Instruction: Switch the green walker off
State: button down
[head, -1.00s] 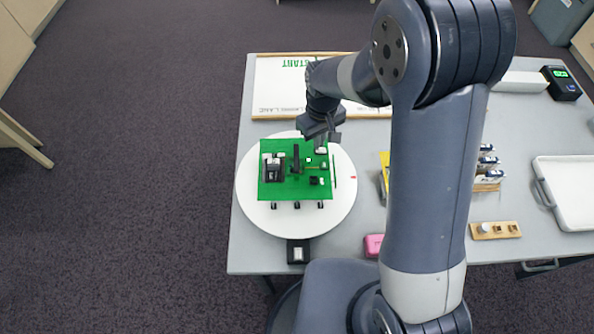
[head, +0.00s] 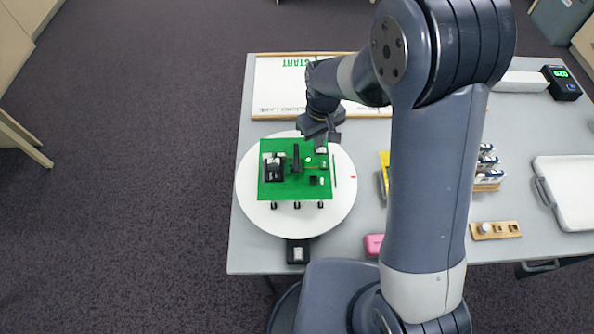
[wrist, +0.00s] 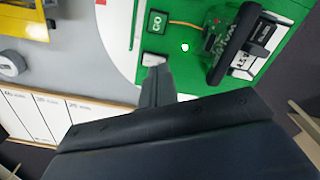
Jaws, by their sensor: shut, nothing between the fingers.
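The green walker (head: 268,191) is a green board with black parts and several small dark feet along its near edge. It rests on a round white turntable (head: 255,212). My gripper (head: 321,146) is shut and empty at the board's far right corner. In the wrist view my gripper (wrist: 155,75) has its fingertips at a small pale rocker-like part (wrist: 153,59) on the walker, which they partly cover. I cannot tell whether they touch it.
A white board marked START (head: 277,85) lies behind the turntable. A small black box (head: 298,251) stands at the table's front edge. To the right are a pink box (head: 373,245), a wooden block with holes (head: 496,230), a white tray (head: 568,190) and a lit display (head: 561,82).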

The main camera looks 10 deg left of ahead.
jog(key=shift+f+b, duration=0.7)
jog(key=shift+f, duration=0.2)
jog(key=shift+r, duration=0.15)
jog(key=shift+r+p, duration=2.5)
jog(key=shift+r, duration=0.95)
jog(key=shift+f, duration=0.1)
